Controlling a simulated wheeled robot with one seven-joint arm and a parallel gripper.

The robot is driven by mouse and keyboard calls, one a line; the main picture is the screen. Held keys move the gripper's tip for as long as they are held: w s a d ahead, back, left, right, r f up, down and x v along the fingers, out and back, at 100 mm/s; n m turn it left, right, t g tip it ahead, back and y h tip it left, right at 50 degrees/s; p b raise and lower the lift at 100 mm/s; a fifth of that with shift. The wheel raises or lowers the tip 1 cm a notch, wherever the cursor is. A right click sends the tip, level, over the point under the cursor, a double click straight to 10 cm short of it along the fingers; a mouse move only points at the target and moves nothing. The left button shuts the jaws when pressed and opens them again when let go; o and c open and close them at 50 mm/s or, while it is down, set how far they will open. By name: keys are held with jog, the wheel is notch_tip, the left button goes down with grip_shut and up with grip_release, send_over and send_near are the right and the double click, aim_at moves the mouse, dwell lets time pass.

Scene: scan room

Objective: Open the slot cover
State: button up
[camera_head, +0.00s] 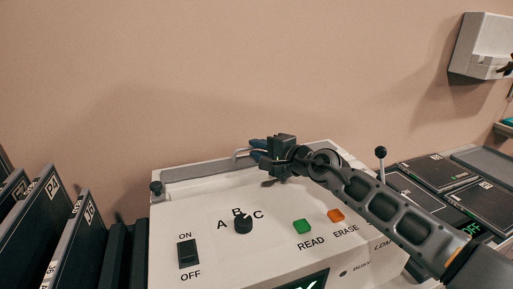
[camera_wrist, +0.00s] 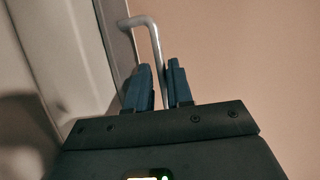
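The slot cover (camera_head: 205,170) is a long grey strip along the back top edge of the white console. It lies flat there as far as I can see. A bent metal handle (camera_head: 238,153) rises from its right part. In the wrist view the handle (camera_wrist: 155,42) runs down between the two dark blue fingers. My gripper (camera_head: 256,149) is at the handle, its fingers close together on either side of the bar. The gripper and wrist hide the cover's right part from the head camera.
The console's front carries a black switch (camera_head: 188,254), a dial (camera_head: 243,225), a green button (camera_head: 302,227) and an orange button (camera_head: 336,215). Dark upright cartridges (camera_head: 38,225) stand at left. A lever (camera_head: 380,160) and dark panels (camera_head: 440,170) are at right. The wall is behind.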

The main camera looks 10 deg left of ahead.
jog(key=p+v, duration=0.1)
jog(key=v, duration=0.5)
jog(key=shift+s+d, duration=0.2)
jog(key=shift+d, duration=0.05)
jog(key=shift+r, duration=0.1)
